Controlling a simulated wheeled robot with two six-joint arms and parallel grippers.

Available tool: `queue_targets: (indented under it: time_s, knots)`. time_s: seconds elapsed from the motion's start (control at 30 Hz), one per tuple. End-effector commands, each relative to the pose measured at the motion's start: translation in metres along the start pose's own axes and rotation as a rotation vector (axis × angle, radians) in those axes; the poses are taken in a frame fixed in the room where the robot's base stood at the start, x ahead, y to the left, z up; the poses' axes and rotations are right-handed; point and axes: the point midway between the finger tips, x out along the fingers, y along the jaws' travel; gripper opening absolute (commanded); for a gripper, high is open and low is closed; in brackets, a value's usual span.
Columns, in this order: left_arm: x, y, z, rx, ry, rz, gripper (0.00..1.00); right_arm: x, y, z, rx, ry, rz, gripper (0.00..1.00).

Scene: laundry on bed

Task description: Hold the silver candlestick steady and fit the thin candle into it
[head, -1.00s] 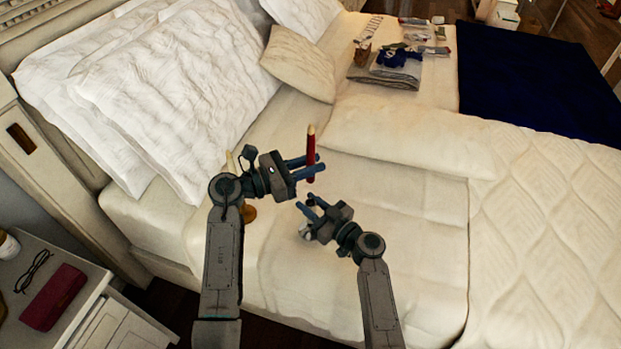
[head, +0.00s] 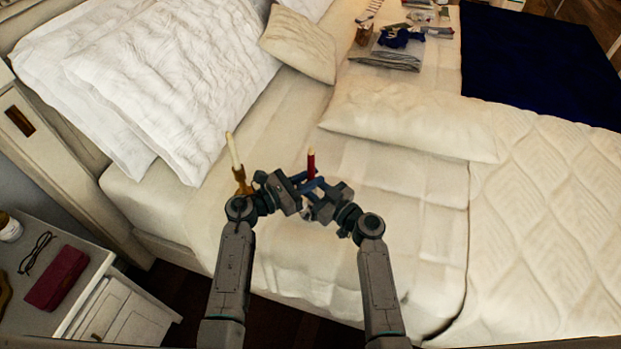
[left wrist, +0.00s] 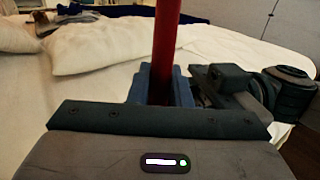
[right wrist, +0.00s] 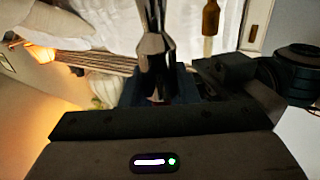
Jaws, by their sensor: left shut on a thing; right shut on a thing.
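The thin red candle (head: 311,163) stands upright with its pale tip up, and it also shows in the left wrist view (left wrist: 168,40). My left gripper (head: 309,185) is shut on it. My right gripper (right wrist: 158,85) is shut on the shiny silver candlestick (right wrist: 155,48), seen close up in the right wrist view. In the head view the two grippers meet above the bed, and they hide most of the candlestick and the candle's lower end. I cannot tell whether candle and candlestick touch.
A cream candle (head: 233,149) in a brass candlestick (head: 241,182) stands on the bed just left of my left gripper. Pillows (head: 180,85) lie behind. Folded laundry (head: 397,52) is far back. A nightstand (head: 85,285) stands at left.

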Motion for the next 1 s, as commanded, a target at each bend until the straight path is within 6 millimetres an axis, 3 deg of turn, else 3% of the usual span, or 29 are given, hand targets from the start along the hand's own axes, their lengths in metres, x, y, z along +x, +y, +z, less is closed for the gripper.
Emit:
queue_targets:
  time_s: [0.4, 0.43, 0.5, 0.53, 0.87, 1.0]
  knots:
    - [0.000, 0.000, -0.007, 0.000, -0.001, 0.000, 0.00, 0.000, 0.000, 0.000, 0.000, 0.000, 0.000, 0.00]
    - [0.000, 0.000, -0.006, 0.001, -0.001, 0.000, 0.23, 0.000, 0.000, 0.000, 0.000, 0.000, 0.000, 0.00]
    - [0.000, 0.000, -0.006, 0.001, -0.001, 0.000, 0.37, 0.000, 0.000, 0.000, 0.000, 0.000, 0.000, 0.00]
    - [0.000, 0.000, -0.006, 0.001, -0.001, 0.000, 0.39, 0.000, 0.000, 0.000, 0.000, 0.000, 0.000, 0.00]
    - [0.000, 0.000, -0.003, 0.001, -0.002, 0.001, 0.39, 0.000, 0.000, 0.000, 0.000, 0.000, 0.000, 0.00]
    - [-0.020, 0.001, -0.005, 0.002, 0.003, 0.002, 0.39, 0.000, 0.000, 0.000, 0.000, 0.000, 0.000, 0.00]
